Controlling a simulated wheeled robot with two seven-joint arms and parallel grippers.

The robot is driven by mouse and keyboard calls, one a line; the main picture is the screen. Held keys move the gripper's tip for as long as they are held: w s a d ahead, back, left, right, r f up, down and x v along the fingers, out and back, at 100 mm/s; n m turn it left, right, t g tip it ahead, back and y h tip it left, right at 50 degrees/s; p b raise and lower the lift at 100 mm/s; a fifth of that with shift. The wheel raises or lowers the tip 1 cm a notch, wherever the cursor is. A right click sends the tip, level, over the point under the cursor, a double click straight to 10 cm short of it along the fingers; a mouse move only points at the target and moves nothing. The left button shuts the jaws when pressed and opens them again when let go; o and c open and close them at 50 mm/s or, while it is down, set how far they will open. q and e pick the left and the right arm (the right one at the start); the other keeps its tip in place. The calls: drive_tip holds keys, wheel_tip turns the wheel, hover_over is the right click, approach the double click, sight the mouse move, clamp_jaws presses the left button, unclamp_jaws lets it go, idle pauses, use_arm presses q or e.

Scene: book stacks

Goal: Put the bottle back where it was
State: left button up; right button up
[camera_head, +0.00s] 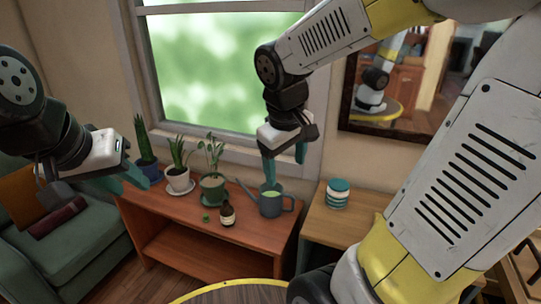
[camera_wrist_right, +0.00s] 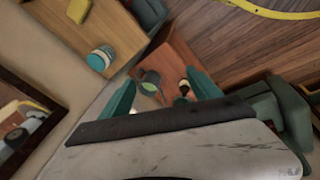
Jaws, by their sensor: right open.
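The small dark bottle (camera_head: 227,214) with a pale label stands upright near the front edge of the red-brown wooden table (camera_head: 262,240), between a green-potted plant and a grey watering can. It also shows in the right wrist view (camera_wrist_right: 184,89), beside the right-hand finger. My right gripper (camera_head: 285,160) is open and empty, above the watering can and apart from the bottle. My left gripper (camera_head: 134,178) hangs at the left, in front of the potted plants and sofa; its finger gap is not clear.
The grey watering can (camera_head: 271,201) stands right of the bottle. Potted plants (camera_head: 212,188) line the table's left side, with a small green item (camera_head: 206,218) near the bottle. A teal-and-white jar (camera_head: 338,193) stands on the right-hand wooden table (camera_head: 325,225). A green sofa (camera_head: 80,250) is left.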

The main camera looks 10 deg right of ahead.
drive_tip(key=s+a+r+m+t+y, duration=0.2)
drive_tip(key=s+r+m+t+y, duration=0.1)
drive_tip(key=s+r+m, duration=0.1)
drive_tip(key=shift+s+a+r+m+y, duration=0.35)
drive_tip(key=shift+s+r, duration=0.2)
drive_tip(key=shift+s, duration=0.7)
